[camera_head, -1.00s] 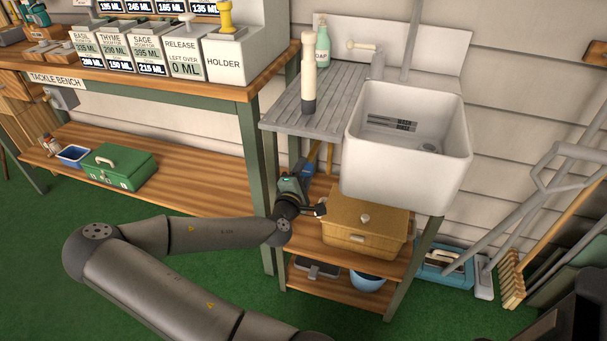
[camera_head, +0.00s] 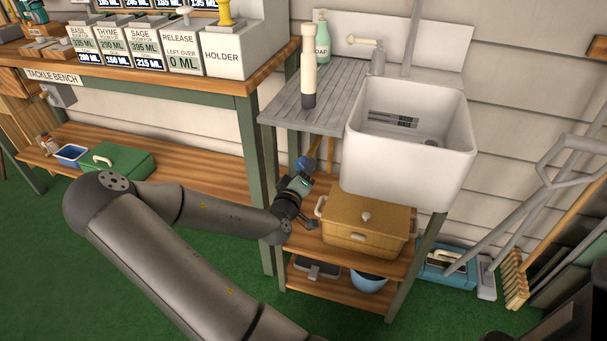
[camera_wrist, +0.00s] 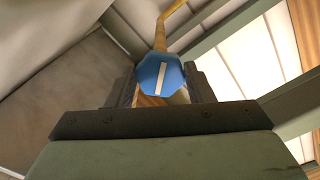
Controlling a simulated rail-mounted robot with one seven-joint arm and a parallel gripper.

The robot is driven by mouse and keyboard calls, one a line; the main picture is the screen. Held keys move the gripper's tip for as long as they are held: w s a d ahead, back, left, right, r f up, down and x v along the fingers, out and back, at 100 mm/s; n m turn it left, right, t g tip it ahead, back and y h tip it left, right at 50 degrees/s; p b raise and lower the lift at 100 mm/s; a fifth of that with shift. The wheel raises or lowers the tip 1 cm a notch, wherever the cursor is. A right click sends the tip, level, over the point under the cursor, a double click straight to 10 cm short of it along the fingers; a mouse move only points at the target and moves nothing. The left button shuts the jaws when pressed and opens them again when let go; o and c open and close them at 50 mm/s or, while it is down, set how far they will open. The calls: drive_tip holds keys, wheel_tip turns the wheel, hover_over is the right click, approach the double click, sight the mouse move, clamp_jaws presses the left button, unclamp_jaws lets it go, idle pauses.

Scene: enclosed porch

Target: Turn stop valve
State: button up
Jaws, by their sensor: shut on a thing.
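The stop valve has a blue faceted knob with a white line across its face. In the wrist view the knob (camera_wrist: 150,74) sits between my two dark fingers, at the end of a yellowish pipe (camera_wrist: 160,36). Its white line runs nearly upright, leaning slightly right at the top. My gripper (camera_wrist: 162,88) is shut on the knob. In the head view the blue knob (camera_head: 304,164) shows small under the drainboard, left of the sink, and my gripper (camera_head: 300,183) reaches up to it. The finger contact is too small to tell there.
A white sink (camera_head: 408,180) and grey slatted drainboard (camera_head: 290,115) are above. A wooden lidded box (camera_head: 365,240) stands on the shelf just right of my gripper. A green bench leg (camera_head: 255,170) stands close on the left. Brooms (camera_head: 512,285) lean at the right.

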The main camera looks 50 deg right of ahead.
drive_tip(key=shift+m+b, duration=0.3)
drive_tip(key=shift+m, duration=0.5)
drive_tip(key=shift+w, duration=0.1)
drive_tip(key=o, duration=0.7)
drive_tip(key=shift+a, duration=0.1)
drive_tip(key=p+v, duration=1.3)
drive_tip(key=v, duration=0.4)
drive_tip(key=shift+a, duration=0.15)
